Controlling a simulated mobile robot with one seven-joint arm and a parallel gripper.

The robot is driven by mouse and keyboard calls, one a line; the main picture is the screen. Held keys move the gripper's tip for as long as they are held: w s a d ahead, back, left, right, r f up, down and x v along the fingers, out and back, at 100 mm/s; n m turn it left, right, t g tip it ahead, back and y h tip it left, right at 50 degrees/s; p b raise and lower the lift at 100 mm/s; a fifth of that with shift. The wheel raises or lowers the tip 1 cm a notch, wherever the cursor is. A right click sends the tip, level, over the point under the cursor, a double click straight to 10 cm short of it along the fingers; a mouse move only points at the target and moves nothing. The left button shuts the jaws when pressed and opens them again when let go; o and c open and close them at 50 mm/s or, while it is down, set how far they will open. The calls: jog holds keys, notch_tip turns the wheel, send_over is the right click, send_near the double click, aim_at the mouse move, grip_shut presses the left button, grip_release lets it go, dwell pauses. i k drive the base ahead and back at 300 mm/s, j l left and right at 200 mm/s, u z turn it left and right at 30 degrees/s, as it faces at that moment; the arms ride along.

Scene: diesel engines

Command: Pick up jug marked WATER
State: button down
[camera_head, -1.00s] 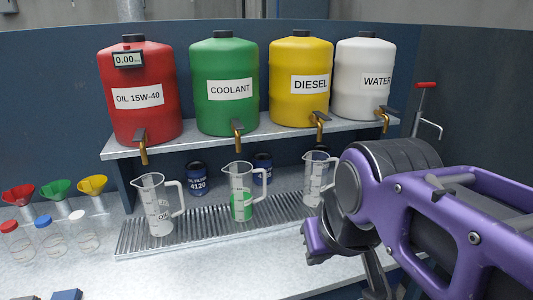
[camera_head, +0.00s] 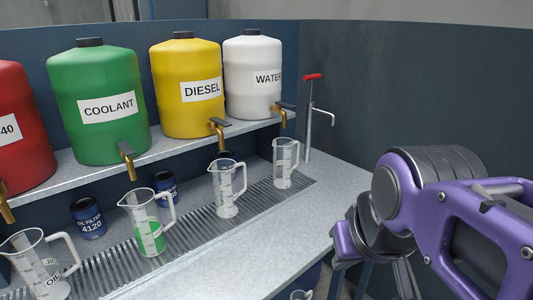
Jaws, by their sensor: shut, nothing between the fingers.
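A clear measuring jug (camera_head: 285,165) stands upright at the far right end of the drip grate, below the tap of the white tank labelled WATER (camera_head: 253,78). It looks empty, and its own marking is too small to read. Part of my purple arm shows at the right, apart from the jugs and in front of the bench's right end. My gripper itself is not in view; the arm runs out of the bottom of the picture.
Other jugs share the grate (camera_head: 112,268): an empty-looking one (camera_head: 225,190), one with green liquid (camera_head: 149,225) and an oil jug (camera_head: 45,268). A red-handled post (camera_head: 309,120) rises right of the jugs.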

aim_at(284, 165)
jog(key=k+l, duration=0.1)
jog(key=k, duration=0.3)
jog(key=i+l+u, duration=0.35)
jog(key=l, duration=0.3)
jog(key=i+l+u, duration=0.35)
jog(key=l, duration=0.45)
jog(key=l+u, duration=0.15)
jog(key=l, duration=0.3)
jog(key=k+l+u, duration=0.2)
jog(key=l, duration=0.2)
jog(key=i+j+z, duration=0.2)
jog(key=i+j, duration=0.2)
jog(key=i, duration=0.05)
